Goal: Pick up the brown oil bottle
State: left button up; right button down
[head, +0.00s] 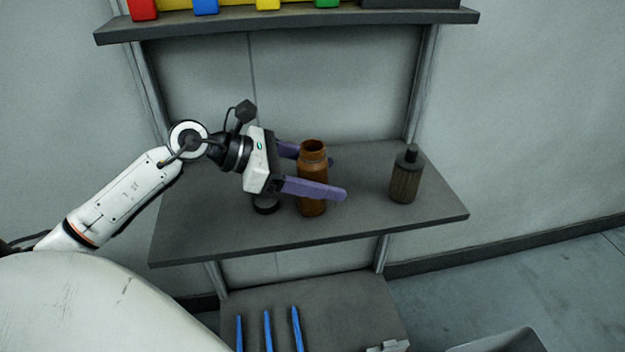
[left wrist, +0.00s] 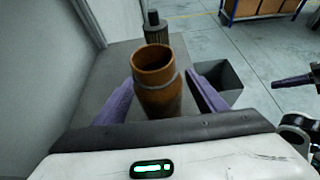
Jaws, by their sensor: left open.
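The brown oil bottle (head: 313,187) stands upright and uncapped on the middle shelf. My left gripper (head: 328,178) is open, with its purple fingers on either side of the bottle. In the left wrist view the bottle (left wrist: 158,80) stands between the two fingers, with a gap on both sides, slightly closer to the left finger. I cannot tell from the head view whether either finger touches it. A purple finger of my right gripper (left wrist: 294,81) shows at the right edge of the left wrist view; its jaw state is unclear.
A dark, capped, ribbed bottle (head: 405,177) stands to the right on the same shelf (head: 215,235). A black round cap (head: 266,207) lies below my left gripper. The upper shelf (head: 290,25) holds coloured items. A grey bin (head: 500,341) stands on the floor.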

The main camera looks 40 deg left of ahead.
pick_arm(q)
jog(key=shift+x, duration=0.95)
jog(key=c, duration=1.4)
